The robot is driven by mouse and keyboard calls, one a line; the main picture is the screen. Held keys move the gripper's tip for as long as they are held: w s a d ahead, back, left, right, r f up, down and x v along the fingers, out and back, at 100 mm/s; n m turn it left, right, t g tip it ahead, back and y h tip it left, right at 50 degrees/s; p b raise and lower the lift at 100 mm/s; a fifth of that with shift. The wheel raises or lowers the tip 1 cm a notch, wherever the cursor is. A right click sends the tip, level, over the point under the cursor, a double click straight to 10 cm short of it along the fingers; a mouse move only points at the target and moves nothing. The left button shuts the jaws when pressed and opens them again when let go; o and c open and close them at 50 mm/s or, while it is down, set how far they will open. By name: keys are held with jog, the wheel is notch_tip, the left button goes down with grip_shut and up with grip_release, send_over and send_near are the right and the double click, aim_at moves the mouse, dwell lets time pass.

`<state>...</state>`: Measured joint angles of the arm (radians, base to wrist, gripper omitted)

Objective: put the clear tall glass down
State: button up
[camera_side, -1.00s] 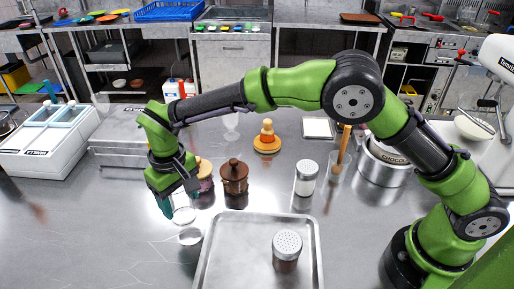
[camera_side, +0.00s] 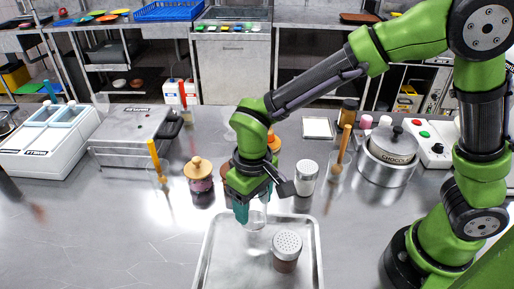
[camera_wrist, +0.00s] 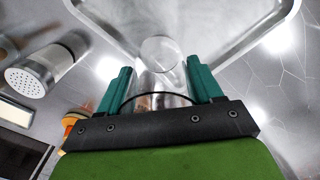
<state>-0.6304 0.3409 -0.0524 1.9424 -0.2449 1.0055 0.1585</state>
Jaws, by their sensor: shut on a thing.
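The clear tall glass (camera_side: 256,219) is between the teal fingers of my gripper (camera_side: 251,208), which is shut on it. In the side view its lower end overlaps the rear part of the metal tray (camera_side: 212,262). In the wrist view the glass (camera_wrist: 160,56) points away between the fingers of my gripper (camera_wrist: 160,80), with its far end over the tray's rim area (camera_wrist: 112,34). I cannot tell whether the glass touches the tray. My fingers hide its upper part in the side view.
A shaker with a perforated lid (camera_side: 287,252) stands on the tray, right of the glass. Another white-topped shaker (camera_side: 306,178) stands behind the tray. A wooden-lidded jar (camera_side: 199,176) is to the left. The tray's front left is clear.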

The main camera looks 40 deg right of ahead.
jog(key=w+d+r+m, duration=0.25)
jog(key=d+m, duration=0.25)
jog(key=d, duration=0.8)
jog(key=w+d+r+m, duration=0.1)
jog(key=w+d+m, duration=0.35)
jog(key=d, duration=0.75)
jog(key=w+d+r+m, duration=0.15)
jog(key=d+m, duration=0.45)
jog(key=d, duration=0.7)
jog(key=shift+n, duration=0.25)
jog(key=f, duration=0.9)
jog(key=shift+w+a+f, duration=0.3)
jog(key=shift+w+a, duration=0.05)
jog(key=shift+f, duration=0.2)
jog(key=o, duration=1.2)
jog(key=shift+r, duration=0.15)
